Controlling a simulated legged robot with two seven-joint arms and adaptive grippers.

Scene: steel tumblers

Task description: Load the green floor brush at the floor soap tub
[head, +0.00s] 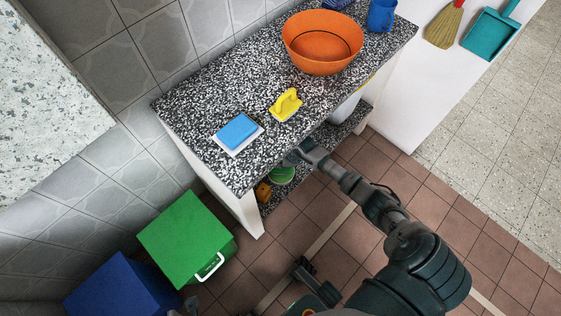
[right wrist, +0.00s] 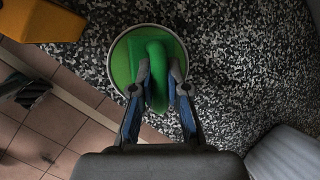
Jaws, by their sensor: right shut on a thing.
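The green floor brush (right wrist: 157,50) has an arched handle, which sits between the blue-padded fingers of my right gripper (right wrist: 160,88); the gripper is shut on it. Directly under the brush is the round floor soap tub (right wrist: 121,62), green inside with a pale rim. The brush overlaps the tub's opening; I cannot tell how deep it sits. In the head view, the right gripper (head: 303,153) reaches under the counter edge, and the tub (head: 281,177) shows partly on the low shelf. A small grey piece, probably my left gripper (head: 188,306), shows at the bottom edge; its fingers are unclear.
The speckled counter (head: 200,100) overhangs the low shelf (head: 340,130). Green (head: 185,238) and blue (head: 122,288) bins stand at left. A yellow object (right wrist: 40,18) lies beside the tub.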

